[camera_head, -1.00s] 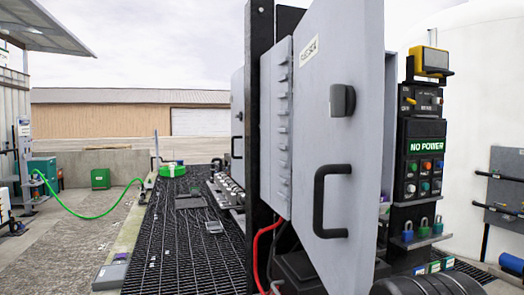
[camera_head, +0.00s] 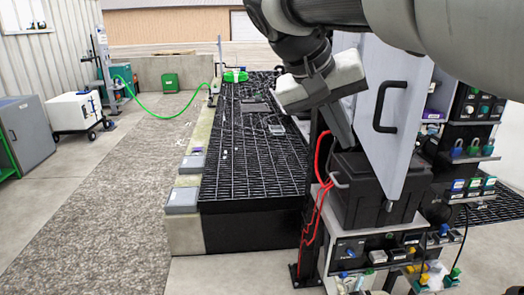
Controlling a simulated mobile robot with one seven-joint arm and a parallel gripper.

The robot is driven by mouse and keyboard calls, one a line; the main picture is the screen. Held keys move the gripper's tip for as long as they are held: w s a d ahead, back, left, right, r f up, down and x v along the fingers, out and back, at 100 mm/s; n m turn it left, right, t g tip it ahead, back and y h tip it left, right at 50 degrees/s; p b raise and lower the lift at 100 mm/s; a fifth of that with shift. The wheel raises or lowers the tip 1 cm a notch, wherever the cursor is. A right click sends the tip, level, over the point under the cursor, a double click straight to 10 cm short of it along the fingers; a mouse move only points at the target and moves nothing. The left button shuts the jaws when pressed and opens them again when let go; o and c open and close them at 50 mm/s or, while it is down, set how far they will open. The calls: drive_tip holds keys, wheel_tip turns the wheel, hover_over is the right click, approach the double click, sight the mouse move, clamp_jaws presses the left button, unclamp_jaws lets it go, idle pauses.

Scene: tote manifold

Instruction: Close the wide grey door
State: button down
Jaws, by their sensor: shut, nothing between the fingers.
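The wide grey door (camera_head: 403,150) stands open in the head view, with its black bar handle (camera_head: 380,118) on the face turned to me. Its upper part and left side are partly hidden by my arm. My gripper (camera_head: 344,140) points down beside the left part of the door. Its fingers are together and hold nothing. I cannot tell whether they touch the door or its frame.
A black box (camera_head: 350,200) with red cables stands below the door. A rack of switches and padlocks (camera_head: 468,150) is at right. Dark floor grating (camera_head: 250,160) lies left of the door. The gravel strip (camera_head: 130,180) further left is clear.

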approach(383, 174)
wheel_tip(383, 174, down, 4)
drive_tip(key=w+a, duration=0.2)
drive_tip(key=d, duration=0.4)
drive_tip(key=shift+s+d, duration=0.1)
drive_tip(key=shift+s, duration=0.1)
drive_tip(key=shift+d, duration=0.1)
